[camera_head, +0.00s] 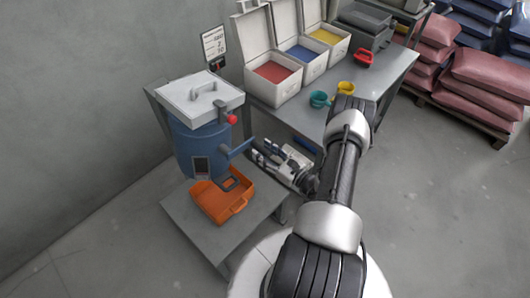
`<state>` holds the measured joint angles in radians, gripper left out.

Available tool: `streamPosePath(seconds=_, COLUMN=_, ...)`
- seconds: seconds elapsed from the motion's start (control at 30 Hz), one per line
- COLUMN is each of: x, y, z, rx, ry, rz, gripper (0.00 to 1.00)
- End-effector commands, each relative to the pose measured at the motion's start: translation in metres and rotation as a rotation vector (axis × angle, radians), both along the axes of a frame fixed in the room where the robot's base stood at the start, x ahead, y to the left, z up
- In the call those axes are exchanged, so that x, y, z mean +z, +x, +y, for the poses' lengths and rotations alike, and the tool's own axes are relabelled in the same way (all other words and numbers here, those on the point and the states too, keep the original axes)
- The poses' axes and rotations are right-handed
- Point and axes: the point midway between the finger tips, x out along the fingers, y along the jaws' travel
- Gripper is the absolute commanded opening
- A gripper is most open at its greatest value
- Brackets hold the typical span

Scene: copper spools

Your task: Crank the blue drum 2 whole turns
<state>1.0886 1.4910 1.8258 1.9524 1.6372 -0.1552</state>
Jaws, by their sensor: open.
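The blue drum (190,148) stands upright on a low grey table, with a grey lid (200,96) on top. A short grey arm with a red knob (232,119) sticks out at its upper right. A blue bar (239,149) juts from its right side, lower down. My gripper (256,152) is open, just right of the blue bar and below the red knob. I cannot tell whether a finger touches the bar. An orange tray (241,207) sits below the drum's front. The drum's far side is hidden.
A grey bench (378,92) at the back right holds open boxes with red, blue and yellow contents, a teal cup (319,99), a yellow cup (346,87) and a red item (364,58). A label sign (214,44) stands behind the drum. The floor at left is clear.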

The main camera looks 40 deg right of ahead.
Motion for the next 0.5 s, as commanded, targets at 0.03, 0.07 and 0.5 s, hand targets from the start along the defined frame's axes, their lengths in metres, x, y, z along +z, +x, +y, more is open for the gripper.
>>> streamPosePath(seconds=0.03, x=0.0, y=-0.0002, z=-0.0001, rx=0.0, ry=0.0, rz=0.0, gripper=0.43)
streamPosePath(seconds=0.07, x=0.0, y=-0.0002, z=-0.0001, rx=0.0, ry=0.0, rz=0.0, gripper=0.43)
streamPosePath(seconds=0.5, x=-0.0002, y=-0.0006, z=0.0, rx=0.0, ry=0.0, rz=0.0, gripper=0.14)
